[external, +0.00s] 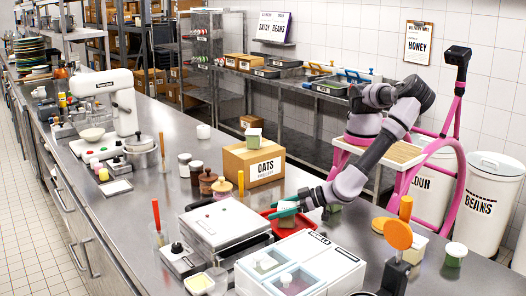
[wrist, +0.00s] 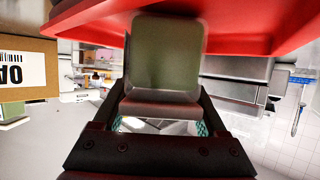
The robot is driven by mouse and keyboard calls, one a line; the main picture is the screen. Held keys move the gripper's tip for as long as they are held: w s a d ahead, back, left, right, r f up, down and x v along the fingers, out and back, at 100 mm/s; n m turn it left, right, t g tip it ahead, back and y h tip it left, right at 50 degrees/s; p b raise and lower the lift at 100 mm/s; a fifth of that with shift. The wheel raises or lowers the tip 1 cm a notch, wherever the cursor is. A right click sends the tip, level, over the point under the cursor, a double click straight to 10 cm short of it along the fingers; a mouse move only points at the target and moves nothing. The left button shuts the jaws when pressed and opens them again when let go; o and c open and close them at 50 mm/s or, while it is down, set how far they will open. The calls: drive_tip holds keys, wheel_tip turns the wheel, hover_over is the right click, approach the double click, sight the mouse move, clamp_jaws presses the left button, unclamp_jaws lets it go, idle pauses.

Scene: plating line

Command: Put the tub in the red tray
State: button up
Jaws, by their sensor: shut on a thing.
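My gripper (wrist: 160,120) is shut on a green tub (wrist: 165,60) with a pale lid, held between its two fingers in the wrist view. The red tray (wrist: 262,22) fills the top of that view, right by the tub's far end. I cannot tell whether they touch. In the external view my gripper (external: 287,210) has teal fingertips and is over the red tray (external: 262,215) on the steel counter.
A cardboard oats box (external: 245,160) stands behind the tray with a similar green tub (external: 254,137) on top. Another tub (external: 455,254) stands at right. A white lidded bin unit (external: 325,255) is in front, and a white appliance (external: 222,226) is at left. An orange-topped stand (external: 398,235) is right.

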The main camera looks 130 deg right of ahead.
drive_tip(key=shift+f, duration=0.1)
drive_tip(key=o, duration=1.5)
drive_tip(key=v, duration=1.2)
drive_tip(key=s+d+r+m+g+y, duration=0.1)
drive_tip(key=s+d+r+g+y, duration=0.3)
drive_tip(key=d+r, duration=0.35)
drive_tip(key=s+d+r+g+y, duration=0.2)
drive_tip(key=s+d+r+g, duration=0.1)
drive_tip(key=s+d+r, duration=0.5)
drive_tip(key=s+d+r+n+t+y, duration=0.1)
drive_tip(key=s+d+r+n+y, duration=0.1)
drive_tip(key=s+r, duration=0.3)
drive_tip(key=s+d+r+n+t+y, duration=0.1)
drive_tip(key=s+r+n+t, duration=0.1)
drive_tip(key=s+r, duration=0.4)
drive_tip(key=s+d+r+n+t+y, duration=0.1)
drive_tip(key=s+d+r+y, duration=0.1)
drive_tip(key=s+r, duration=0.3)
drive_tip(key=shift+s+d+r+n+t+y, duration=0.1)
drive_tip(key=shift+s+n, duration=0.05)
drive_tip(key=shift+s, duration=0.5)
drive_tip(key=shift+s+d+r+n+t+y, duration=0.1)
drive_tip(key=shift+s+r, duration=0.05)
drive_tip(key=shift+s, duration=0.5)
drive_tip(key=shift+s+d+r+n+t+y, duration=0.1)
drive_tip(key=shift+s+n, duration=0.05)
drive_tip(key=shift+s, duration=0.45)
